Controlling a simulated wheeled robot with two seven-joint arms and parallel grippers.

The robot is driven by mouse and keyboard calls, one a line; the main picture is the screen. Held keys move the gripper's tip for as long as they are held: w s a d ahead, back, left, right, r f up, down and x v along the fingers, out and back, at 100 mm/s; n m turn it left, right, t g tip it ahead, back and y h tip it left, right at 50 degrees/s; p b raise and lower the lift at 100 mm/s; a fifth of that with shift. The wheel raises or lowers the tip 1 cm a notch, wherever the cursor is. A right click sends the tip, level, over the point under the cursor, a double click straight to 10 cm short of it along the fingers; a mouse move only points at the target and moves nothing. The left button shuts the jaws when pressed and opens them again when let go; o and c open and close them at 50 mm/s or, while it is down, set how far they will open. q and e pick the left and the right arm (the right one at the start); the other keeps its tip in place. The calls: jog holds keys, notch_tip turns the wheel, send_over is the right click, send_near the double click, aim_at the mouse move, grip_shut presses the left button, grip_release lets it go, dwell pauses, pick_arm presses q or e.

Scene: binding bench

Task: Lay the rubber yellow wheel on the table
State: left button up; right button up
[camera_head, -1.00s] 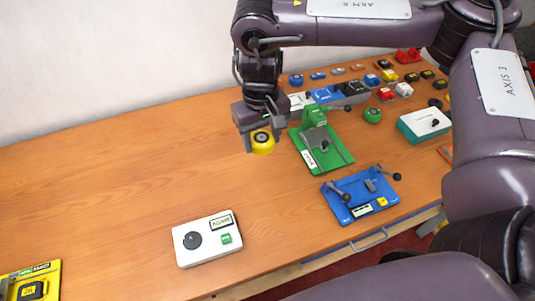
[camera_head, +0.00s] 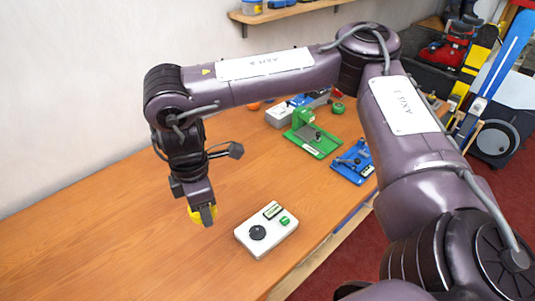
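The yellow wheel (camera_head: 195,215) is held in my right gripper (camera_head: 204,213), whose arm comes in from the right. The gripper is shut on it and points downward, and the fingers hide part of the wheel. It shows over the wooden table (camera_head: 110,235), left of the white box; the height of the wheel above the table is hard to tell. My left gripper is not in view.
A white box (camera_head: 281,236) with a black knob and green button stands right of the gripper. A green device (camera_head: 316,139) and a blue device (camera_head: 351,163) stand farther back. The table's left part is clear. A shelf (camera_head: 290,12) hangs on the wall.

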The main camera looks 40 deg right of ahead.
jog(key=n, duration=0.3)
jog(key=shift+s+a+r, duration=0.1)
jog(key=shift+s+a, duration=0.15)
jog(key=shift+s, duration=0.05)
jog(key=n, duration=0.3)
jog(key=shift+s+a, duration=0.15)
jog(key=shift+s, duration=0.05)
jog(key=n, duration=0.4)
jog(key=s+a+n, duration=0.1)
jog(key=shift+n+p, duration=0.3)
jog(key=shift+n, duration=0.1)
jog(key=n, duration=1.2)
send_over(213, 275)
notch_tip(213, 275, down, 15)
jog(key=shift+s+f+b, duration=0.1)
jog(key=shift+s+b, duration=0.05)
jog(key=shift+b, duration=0.15)
notch_tip(213, 275, down, 4)
jog(key=shift+f+b, duration=0.15)
jog(key=shift+b, duration=0.4)
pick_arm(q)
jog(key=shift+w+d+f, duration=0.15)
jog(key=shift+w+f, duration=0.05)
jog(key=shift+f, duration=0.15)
pick_arm(e)
jog(key=shift+f, duration=0.2)
